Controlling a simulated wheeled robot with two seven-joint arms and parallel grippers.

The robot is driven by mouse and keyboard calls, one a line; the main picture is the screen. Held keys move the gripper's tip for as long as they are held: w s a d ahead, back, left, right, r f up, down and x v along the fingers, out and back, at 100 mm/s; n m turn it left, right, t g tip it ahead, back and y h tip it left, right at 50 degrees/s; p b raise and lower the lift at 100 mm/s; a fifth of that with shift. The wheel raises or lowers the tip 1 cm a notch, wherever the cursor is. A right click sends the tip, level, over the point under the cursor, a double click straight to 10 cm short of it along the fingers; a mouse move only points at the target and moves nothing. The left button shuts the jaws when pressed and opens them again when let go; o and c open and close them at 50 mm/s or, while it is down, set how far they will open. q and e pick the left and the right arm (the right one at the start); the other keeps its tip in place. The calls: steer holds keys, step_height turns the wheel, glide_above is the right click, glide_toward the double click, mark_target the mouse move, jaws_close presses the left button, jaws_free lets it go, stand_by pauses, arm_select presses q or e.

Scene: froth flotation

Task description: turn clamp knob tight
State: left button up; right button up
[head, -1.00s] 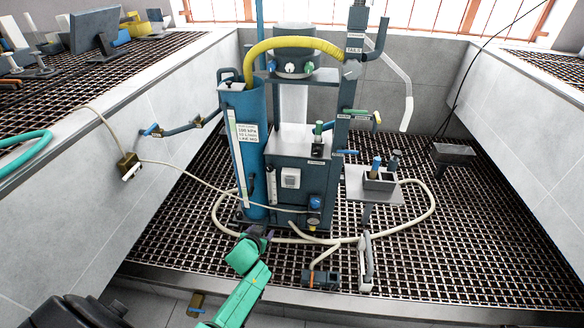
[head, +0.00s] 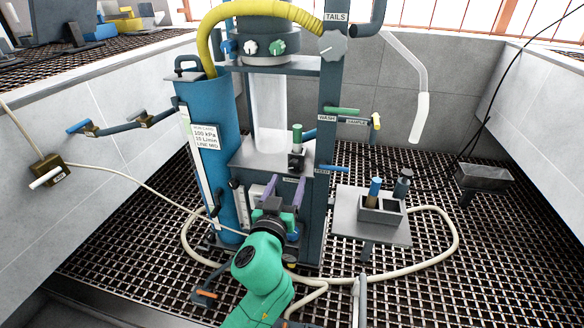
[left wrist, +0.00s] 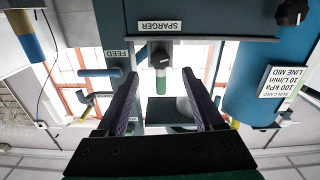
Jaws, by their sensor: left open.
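A grey lobed knob (head: 333,46) sits beside the TAILS label on the blue flotation stand. White, green and blue knobs line the dark collar (head: 264,48) around the clear column. I cannot tell which one is the clamp knob. My left gripper (head: 284,190) is open and empty in front of the lower stand, well below the collar. In the left wrist view (left wrist: 160,85) its purple fingers are spread, with the green-handled valve (left wrist: 160,62) by the SPARGER label between and beyond them. A black knob (left wrist: 291,12) shows at the top right there. My right gripper is out of view.
A blue cylinder (head: 208,150) with a yellow hose (head: 232,22) stands to the left. A small grey table (head: 350,222) with a holder is to the right. A pale hose (head: 447,225) loops over the floor grating. Wall valves (head: 82,127) are on the left.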

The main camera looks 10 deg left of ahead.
mark_target(294, 167)
arm_select(q)
steer(key=w, duration=0.5)
steer(key=shift+w, duration=0.45)
jaws_close()
